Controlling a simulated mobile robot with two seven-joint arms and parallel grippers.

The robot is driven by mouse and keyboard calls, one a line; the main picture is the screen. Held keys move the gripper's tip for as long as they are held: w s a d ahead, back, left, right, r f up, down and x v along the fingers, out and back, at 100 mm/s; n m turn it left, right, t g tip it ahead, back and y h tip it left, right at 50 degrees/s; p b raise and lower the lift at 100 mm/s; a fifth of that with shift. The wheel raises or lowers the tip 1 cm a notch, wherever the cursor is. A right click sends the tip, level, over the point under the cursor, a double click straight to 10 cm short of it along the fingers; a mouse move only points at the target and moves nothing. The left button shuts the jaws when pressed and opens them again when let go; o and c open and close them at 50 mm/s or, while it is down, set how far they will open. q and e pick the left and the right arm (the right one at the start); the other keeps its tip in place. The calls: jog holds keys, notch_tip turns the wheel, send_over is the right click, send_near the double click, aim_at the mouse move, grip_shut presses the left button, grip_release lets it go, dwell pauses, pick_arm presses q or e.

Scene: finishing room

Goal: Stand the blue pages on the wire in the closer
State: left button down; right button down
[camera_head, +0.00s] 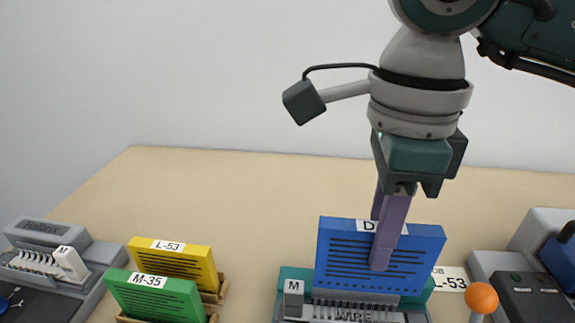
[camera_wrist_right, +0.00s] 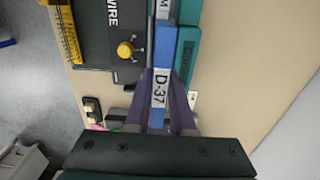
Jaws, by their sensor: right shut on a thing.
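The blue pages (camera_head: 340,262) stand upright at the closer, with a white label along their top edge reading D-37 in the right wrist view (camera_wrist_right: 163,40). My right gripper (camera_head: 381,262) comes down from above and is shut on the blue pages, one purple finger in front of them. The closer (camera_head: 290,276) is teal and grey, with a row of wire loops (camera_head: 352,311) just in front of the pages' lower edge. Whether the lower edge sits on the wire cannot be told. In the right wrist view the closer (camera_wrist_right: 188,62) lies beside the pages. My left gripper is not in view.
Yellow pages (camera_head: 178,264) labelled L-53 and green pages (camera_head: 155,298) labelled M-35 stand in wooden holders at the left. A grey machine (camera_head: 45,240) is at the far left. An orange ball knob (camera_head: 481,298) and another machine (camera_head: 525,292) are at the right. The table behind is clear.

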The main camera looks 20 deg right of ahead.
aim_at(366, 280)
jog(key=shift+a+f, duration=0.1)
jog(key=shift+f, duration=0.2)
jog(key=shift+f+b, duration=0.65)
jog(key=shift+b, duration=0.1)
notch_tip(366, 280, down, 4)
jog(key=b, duration=0.3)
dwell(0.7)
jog(key=shift+f+b, duration=0.55)
jog(key=shift+b, duration=0.25)
